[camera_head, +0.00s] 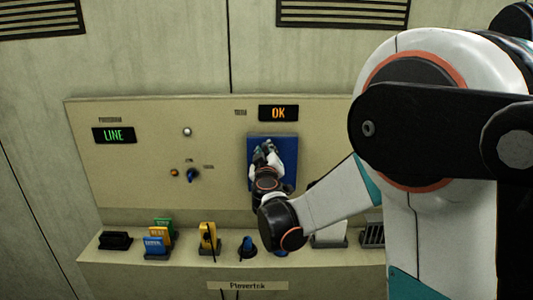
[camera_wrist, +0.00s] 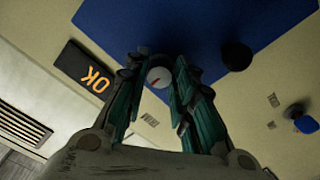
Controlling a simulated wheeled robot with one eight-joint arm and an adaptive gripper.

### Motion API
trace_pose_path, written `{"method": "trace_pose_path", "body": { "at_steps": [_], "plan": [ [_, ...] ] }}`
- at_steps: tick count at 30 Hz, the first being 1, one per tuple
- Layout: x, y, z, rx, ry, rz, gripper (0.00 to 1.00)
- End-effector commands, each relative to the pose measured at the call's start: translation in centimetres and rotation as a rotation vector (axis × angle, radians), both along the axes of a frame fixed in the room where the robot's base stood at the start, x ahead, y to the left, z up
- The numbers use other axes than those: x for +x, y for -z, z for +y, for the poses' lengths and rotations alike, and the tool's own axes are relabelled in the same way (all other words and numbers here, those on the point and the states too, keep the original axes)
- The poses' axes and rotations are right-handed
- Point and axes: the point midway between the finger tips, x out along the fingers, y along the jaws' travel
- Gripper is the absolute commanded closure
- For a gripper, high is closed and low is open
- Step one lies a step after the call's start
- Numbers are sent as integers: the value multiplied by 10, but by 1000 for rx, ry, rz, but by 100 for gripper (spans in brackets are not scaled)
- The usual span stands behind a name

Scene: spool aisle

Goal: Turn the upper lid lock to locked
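The blue lid (camera_head: 288,143) is on the beige wall panel, below the orange OK display. It also shows in the wrist view (camera_wrist: 200,25). A small white round lock (camera_wrist: 158,77) with a red mark sits at the lid edge nearer the OK display. My gripper (camera_wrist: 160,70) has its fingers apart, one on each side of this lock. Whether they touch it cannot be told. A dark round knob (camera_wrist: 236,55) is further along the lid. In the head view my gripper (camera_head: 266,152) is in front of the lid and hides the lock.
The OK display (camera_head: 278,113) is above the lid and the green LINE display (camera_head: 114,135) is at the left. A blue dial (camera_head: 193,175) sits between them, lower down. A ledge below holds coloured blocks (camera_head: 155,245), a yellow piece (camera_head: 208,238) and a blue-topped knob (camera_head: 247,246).

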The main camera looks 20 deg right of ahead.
Motion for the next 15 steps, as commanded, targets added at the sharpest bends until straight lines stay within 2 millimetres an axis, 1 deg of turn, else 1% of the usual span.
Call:
{"method": "trace_pose_path", "body": {
  "at_steps": [2, 8, 15],
  "plan": [
    [0, 0, 0, 0, 0, 0, 100],
    [0, 0, 0, -3, 0, 1, 100],
    [0, 0, 0, -64, 0, 21, 100]
  ]
}}
